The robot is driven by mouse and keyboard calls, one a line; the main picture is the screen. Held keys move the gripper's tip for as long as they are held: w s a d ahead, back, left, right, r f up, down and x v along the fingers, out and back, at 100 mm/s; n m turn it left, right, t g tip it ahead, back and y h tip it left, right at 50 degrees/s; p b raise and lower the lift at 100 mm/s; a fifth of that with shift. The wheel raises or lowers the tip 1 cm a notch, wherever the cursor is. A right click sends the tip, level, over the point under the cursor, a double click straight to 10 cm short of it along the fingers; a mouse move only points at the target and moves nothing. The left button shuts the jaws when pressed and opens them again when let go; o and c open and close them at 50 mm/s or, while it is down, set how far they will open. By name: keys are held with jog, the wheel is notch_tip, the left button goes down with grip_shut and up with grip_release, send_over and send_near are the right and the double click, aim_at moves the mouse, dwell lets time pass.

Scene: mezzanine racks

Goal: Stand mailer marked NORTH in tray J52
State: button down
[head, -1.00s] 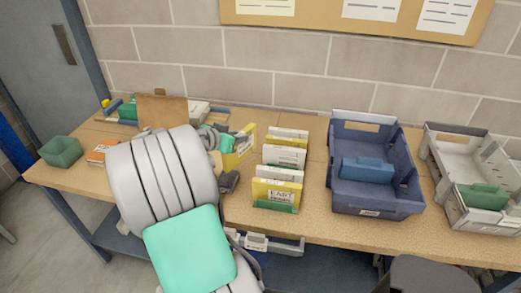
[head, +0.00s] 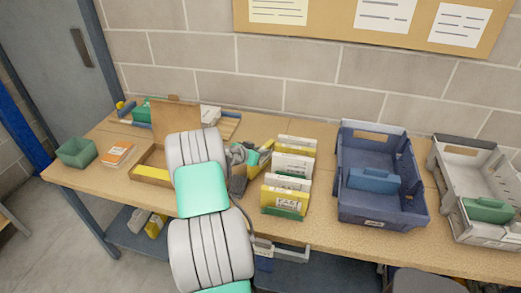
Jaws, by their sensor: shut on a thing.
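My gripper (head: 243,163) is shut on a yellow mailer (head: 253,158), mostly hidden behind my gripper and arm; its marking cannot be read. It is just left of a row of upright white and yellow mailers (head: 292,167) in a green holder. The front yellow mailer (head: 283,199) of that row reads EAST. A dark blue tray (head: 379,213) with a blue divider (head: 373,181) inside stands right of the row. A light grey tray (head: 492,238) with a green block (head: 488,210) stands at the far right. The tray labels are too small to read.
An open cardboard box (head: 152,171) with yellow inside, an orange-and-white packet (head: 117,154) and a green bin (head: 77,152) stand on the bench's left. A low wooden tray (head: 226,122) is behind. Bare bench top lies between the mailer row and the blue tray.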

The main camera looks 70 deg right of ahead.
jog(key=shift+f, duration=0.1)
jog(key=c, duration=1.3)
grip_release()
